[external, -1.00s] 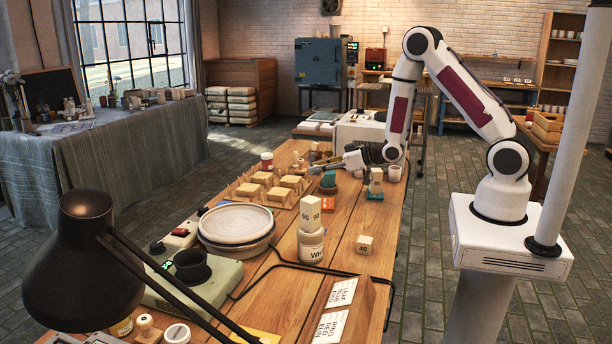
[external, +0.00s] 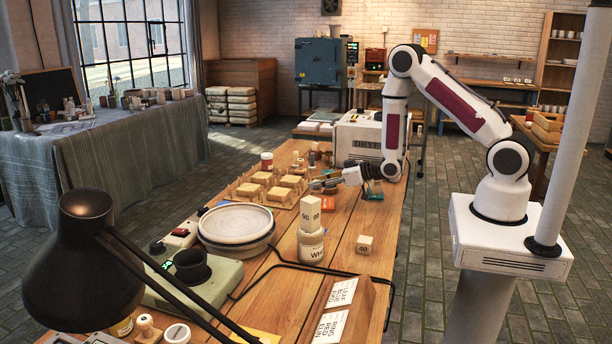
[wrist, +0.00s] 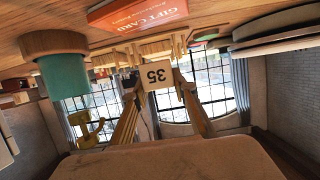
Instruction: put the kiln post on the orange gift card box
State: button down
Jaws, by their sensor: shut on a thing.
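My gripper (external: 322,182) is shut on the kiln post (wrist: 158,76), a pale block marked 35, which sits between the fingertips in the upside-down wrist view. The orange gift card box (external: 327,204) lies flat on the table, just below and in front of my gripper in the external view. Its label also shows in the wrist view (wrist: 138,12). The post is apart from the box. In the external view the post is small and hard to make out against my fingers.
A wooden board with blocks (external: 262,183) lies left of my gripper. A white jar with stacked 90 blocks (external: 311,240) and a 40 block (external: 364,245) stand nearer. A teal-topped round wooden thing (wrist: 62,72) stands beside the gripper. The table between has free room.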

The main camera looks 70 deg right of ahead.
aim_at(318, 192)
jog(key=shift+f, duration=2.05)
jog(key=shift+f, duration=0.15)
jog(key=c, duration=1.6)
grip_release()
jog(key=shift+r, duration=0.2)
jog(key=shift+v, duration=3.75)
